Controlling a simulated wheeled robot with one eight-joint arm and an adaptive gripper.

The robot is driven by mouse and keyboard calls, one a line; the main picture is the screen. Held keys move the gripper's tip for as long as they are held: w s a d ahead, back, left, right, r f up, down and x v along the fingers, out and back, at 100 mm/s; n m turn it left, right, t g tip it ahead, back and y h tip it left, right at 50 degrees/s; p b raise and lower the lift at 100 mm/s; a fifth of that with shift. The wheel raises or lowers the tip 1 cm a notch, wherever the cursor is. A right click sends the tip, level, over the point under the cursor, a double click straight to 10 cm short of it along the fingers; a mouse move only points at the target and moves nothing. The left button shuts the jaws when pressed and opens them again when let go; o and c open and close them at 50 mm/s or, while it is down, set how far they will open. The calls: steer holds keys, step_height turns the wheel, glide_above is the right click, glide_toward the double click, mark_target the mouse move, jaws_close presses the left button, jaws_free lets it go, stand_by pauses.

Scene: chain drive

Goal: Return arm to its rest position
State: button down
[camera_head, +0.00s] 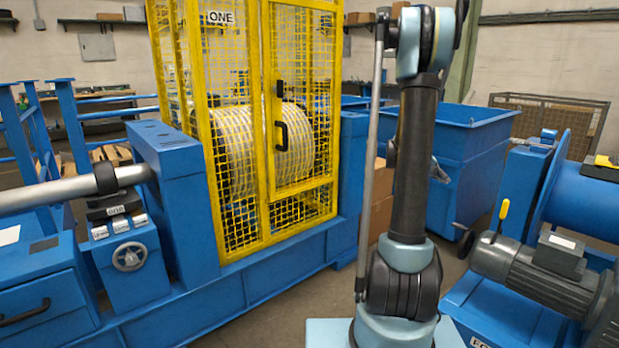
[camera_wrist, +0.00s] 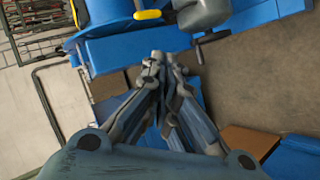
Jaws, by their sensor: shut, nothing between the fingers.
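My arm stands upright in the head view, right of centre, on its pale blue base. Its upper end runs out of the top of the picture, so my gripper does not show there. In the wrist view my gripper (camera_wrist: 163,62) has its fingers together and nothing between them. It is apart from the blue machine parts and the grey floor behind it.
A yellow mesh cage (camera_head: 240,190) marked ONE encloses a striped drum (camera_head: 258,150) on a blue machine frame (camera_head: 175,165). A blue bin (camera_head: 470,160) stands behind my arm. A grey motor (camera_head: 540,265) and blue drum (camera_head: 585,200) stand at right. Some bare floor (camera_wrist: 262,60) shows.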

steer(key=s+a+r+y, duration=0.2)
steer(key=s+a+y, duration=0.1)
steer(key=s+a, duration=0.55)
steer(key=s+a+f+y, duration=0.4)
steer(key=s+a, duration=0.8)
steer(key=s, duration=0.3)
steer(key=s+a+f+y, duration=0.4)
steer(key=s+a+f, duration=0.1)
steer(key=s+a, duration=0.8)
steer(key=s, duration=0.2)
steer(key=shift+s+n, duration=0.35)
steer(key=shift+n, duration=0.05)
steer(key=shift+f, duration=0.1)
